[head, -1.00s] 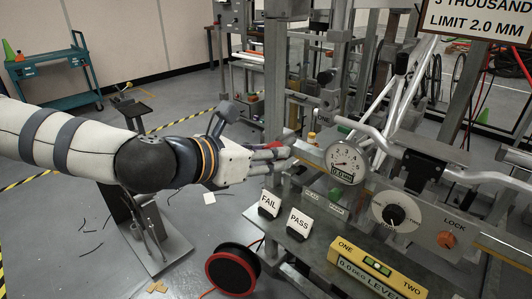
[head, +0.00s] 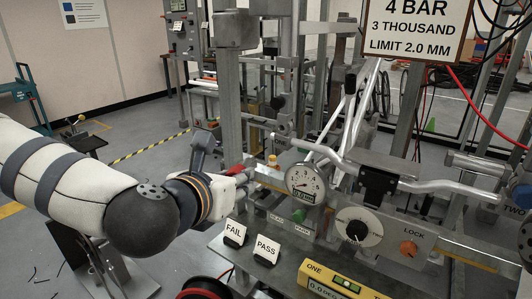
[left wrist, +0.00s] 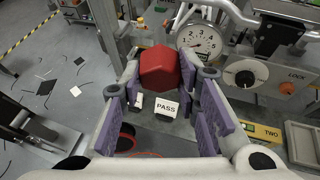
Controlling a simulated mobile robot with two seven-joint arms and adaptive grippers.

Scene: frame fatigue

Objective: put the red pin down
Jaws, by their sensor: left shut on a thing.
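The red pin (left wrist: 160,67) shows its faceted red head in the left wrist view, between the fingertips of my left gripper (left wrist: 163,85). The gripper is shut on it and holds it up in front of the rig. In the head view only a sliver of red shows at my left gripper (head: 247,177), just left of the dial gauge (head: 304,182). The pin's shaft and lower end are hidden, and I cannot tell whether it touches anything below. My right gripper is not in view.
FAIL (head: 234,232) and PASS (head: 266,250) cards stand on the bench below the gripper. A yellow level (head: 340,283) lies at the front. A black knob (head: 357,230), an orange LOCK knob (head: 408,249) and silver handlebars (head: 430,186) crowd the right. Upright posts stand behind.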

